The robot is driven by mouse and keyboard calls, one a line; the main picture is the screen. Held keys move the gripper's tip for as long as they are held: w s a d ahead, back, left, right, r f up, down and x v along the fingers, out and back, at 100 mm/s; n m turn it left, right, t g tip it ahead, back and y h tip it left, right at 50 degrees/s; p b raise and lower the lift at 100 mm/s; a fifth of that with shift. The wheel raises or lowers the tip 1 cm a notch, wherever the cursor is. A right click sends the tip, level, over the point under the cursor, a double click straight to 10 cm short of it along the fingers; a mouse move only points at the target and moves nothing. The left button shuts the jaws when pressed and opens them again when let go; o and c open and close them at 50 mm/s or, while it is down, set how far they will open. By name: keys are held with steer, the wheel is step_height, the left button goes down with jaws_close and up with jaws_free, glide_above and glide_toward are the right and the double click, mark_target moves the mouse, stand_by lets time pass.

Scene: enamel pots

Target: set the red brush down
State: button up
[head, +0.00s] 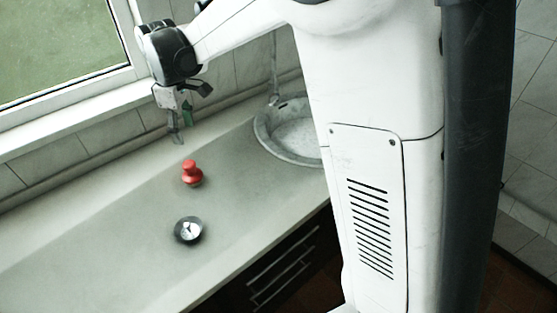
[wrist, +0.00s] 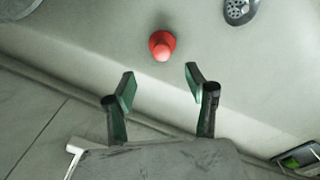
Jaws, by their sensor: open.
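The red brush (head: 191,174) stands upright on the pale countertop (head: 110,227), with its round knob up. It also shows in the wrist view (wrist: 162,46), beyond the fingertips at the upper middle. My gripper (head: 181,138) is above the counter near the wall, behind the brush in the head view and apart from it. In the wrist view my gripper (wrist: 160,88) has its two green-padded fingers spread wide with nothing between them.
A round metal sink (head: 291,130) is to the right, partly hidden by my arm. The tiled wall and window ledge (head: 76,117) border the back. The left counter is clear.

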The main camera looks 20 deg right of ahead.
steer(key=s+d+r+m+t, duration=0.2)
steer(key=s+d+r+m, duration=0.15)
steer(key=s+d, duration=0.3)
steer(key=s+d+r+m+t, duration=0.1)
steer(key=s+d+r+m, duration=0.1)
steer(key=s+d+r, duration=0.45)
steer(key=s+d+f+m+t, duration=0.2)
steer(key=s+m, duration=0.1)
steer(key=s, duration=0.5)
steer(key=s+d+f+m+t, duration=0.1)
steer(key=s+d+f+m, duration=0.1)
steer(key=s, duration=0.6)
steer(key=shift+d+f+m+t, duration=0.35)
steer(key=shift+m+t, duration=0.05)
steer(key=shift+m, duration=0.15)
